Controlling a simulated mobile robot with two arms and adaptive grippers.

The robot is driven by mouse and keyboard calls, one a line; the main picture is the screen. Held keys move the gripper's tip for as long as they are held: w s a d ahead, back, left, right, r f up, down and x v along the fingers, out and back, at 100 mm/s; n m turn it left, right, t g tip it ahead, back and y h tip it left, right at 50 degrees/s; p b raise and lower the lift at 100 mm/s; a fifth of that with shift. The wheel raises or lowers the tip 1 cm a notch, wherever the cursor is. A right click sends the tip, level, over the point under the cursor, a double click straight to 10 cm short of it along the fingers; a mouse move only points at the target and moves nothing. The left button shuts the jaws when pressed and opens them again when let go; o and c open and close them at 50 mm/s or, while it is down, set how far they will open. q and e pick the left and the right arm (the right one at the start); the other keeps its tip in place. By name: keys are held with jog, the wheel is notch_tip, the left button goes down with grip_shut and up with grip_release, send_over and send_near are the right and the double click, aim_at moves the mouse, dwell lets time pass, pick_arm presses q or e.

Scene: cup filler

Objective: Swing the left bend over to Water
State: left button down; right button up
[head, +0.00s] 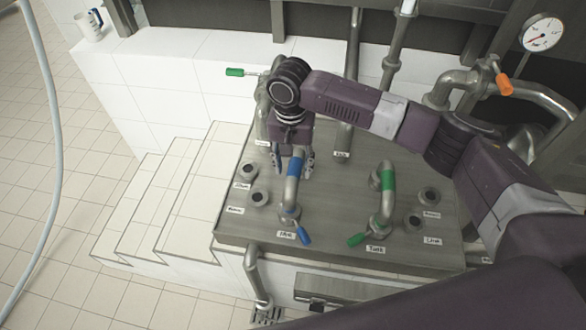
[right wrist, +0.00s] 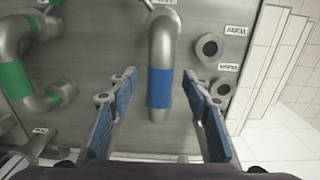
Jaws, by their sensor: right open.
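The left bend (head: 292,188) is a grey metal pipe with a blue band, standing on the metal panel (head: 335,225). In the right wrist view the bend (right wrist: 160,55) runs lengthwise between my fingers. My right gripper (head: 300,158) is open at the far end of the bend. In the right wrist view its blue-padded fingers (right wrist: 158,95) stand either side of the bend, with gaps on both sides. Two open round ports lie left of the bend, a nearer one (head: 260,198) and a farther one (head: 251,170). Their labels are too small to read surely. My left gripper is not in view.
A second bend with a green band (head: 388,180) stands to the right. A blue-handled valve (head: 304,236) and a green-handled valve (head: 357,239) sit at the panel's front. White tiled steps (head: 165,205) lie left. A gauge (head: 541,34) is at upper right.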

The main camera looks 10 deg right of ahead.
aim_at(293, 172)
jog(key=shift+f, duration=1.55)
jog(key=shift+c, duration=0.6)
grip_shut()
